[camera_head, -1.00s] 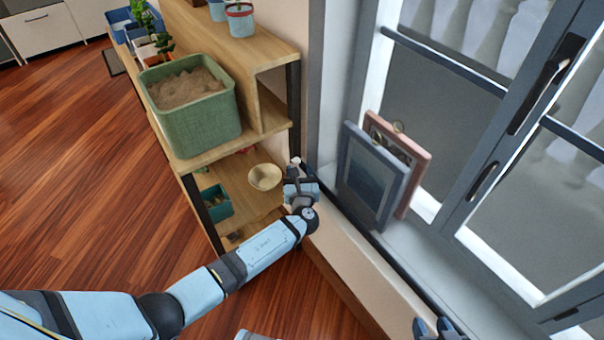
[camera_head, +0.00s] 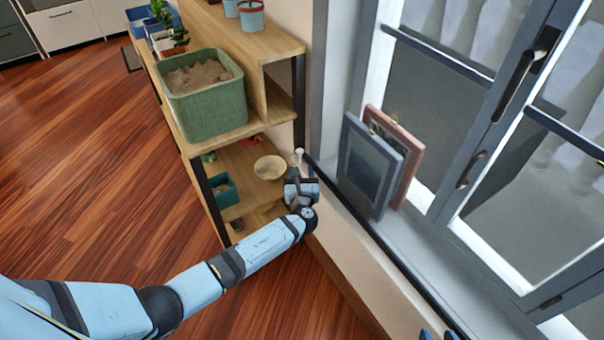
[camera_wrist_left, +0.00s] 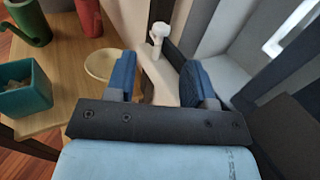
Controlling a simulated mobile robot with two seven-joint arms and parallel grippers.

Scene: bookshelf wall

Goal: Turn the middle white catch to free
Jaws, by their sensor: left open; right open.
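A small white catch (camera_head: 299,153) with a rounded head shows at the post by the shelf end and window sill. In the left wrist view the white catch (camera_wrist_left: 160,31) stands just beyond the fingertips, roughly centred between them, apart from both. It is the only white catch I see, and I cannot tell if it is the middle one or how it is turned. My left gripper (camera_head: 300,174) is open and empty; its two blue fingers (camera_wrist_left: 158,66) are spread. My right gripper (camera_head: 438,336) is barely in view at the bottom edge, its fingertips apart.
A wooden shelf (camera_head: 281,44) holds a green sand-filled basket (camera_head: 206,110), a cream bowl (camera_head: 269,167) and a teal pot (camera_head: 224,190). Two picture frames (camera_head: 365,165) lean on the window sill right of my left gripper. The wooden floor at left is clear.

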